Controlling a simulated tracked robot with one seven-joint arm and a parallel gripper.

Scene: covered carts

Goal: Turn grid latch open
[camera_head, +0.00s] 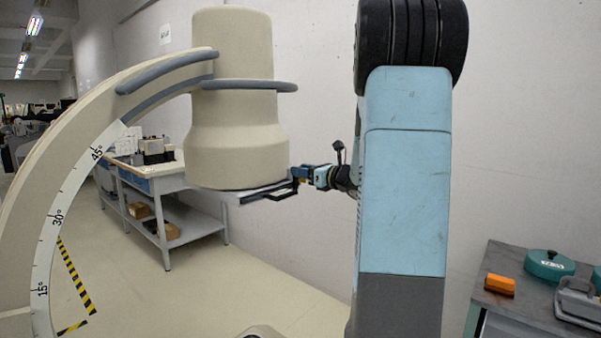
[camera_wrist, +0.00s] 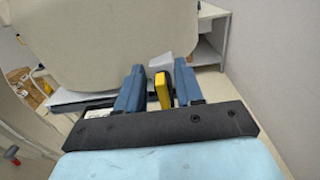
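The grid latch (camera_wrist: 163,90) is a small yellow and black lever seen in the wrist view. It stands between the two blue fingers of my gripper (camera_wrist: 158,78), which also shows in the head view (camera_head: 304,174). My gripper is open, with a clear gap at the left of the latch and a narrow one at the right. In the head view, my gripper is at the right end of a flat grid plate with a dark frame (camera_head: 282,193), under the large beige cylindrical head (camera_head: 237,150). The latch is mostly hidden there.
A beige curved arm (camera_head: 80,165) with degree marks carries the head. A grey table with boxes (camera_head: 195,220) stands behind at left.

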